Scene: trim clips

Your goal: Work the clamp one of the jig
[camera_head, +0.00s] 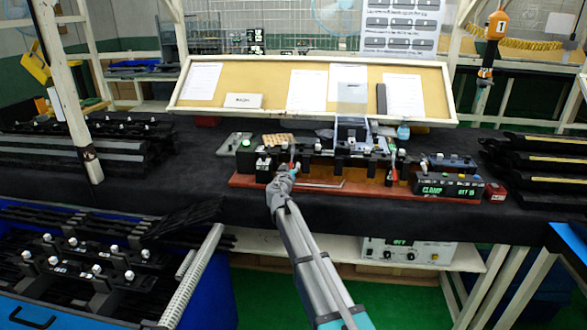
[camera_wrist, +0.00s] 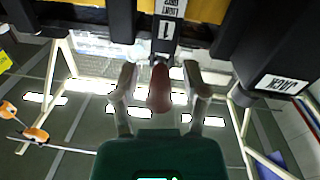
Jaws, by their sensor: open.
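The jig stands on a red-brown base board (camera_head: 225,181) on the black bench, with black blocks in a row. Clamp one has a red handle (camera_wrist: 159,97) below a block labelled 1 (camera_wrist: 165,29) in the wrist view. In the head view, a small red part of it (camera_head: 292,153) shows just above my gripper. My gripper (camera_head: 284,171) is at the jig's left part. In the wrist view my gripper (camera_wrist: 160,82) is open, one finger on each side of the red handle. Gaps show between the handle and both fingers.
Another red-handled clamp (camera_head: 391,173) stands farther right on the jig. A green-lit display (camera_head: 447,189) reading CLAMP and a red box (camera_head: 496,192) are at the right end. Black trim stacks (camera_head: 540,160) lie on the bench at right.

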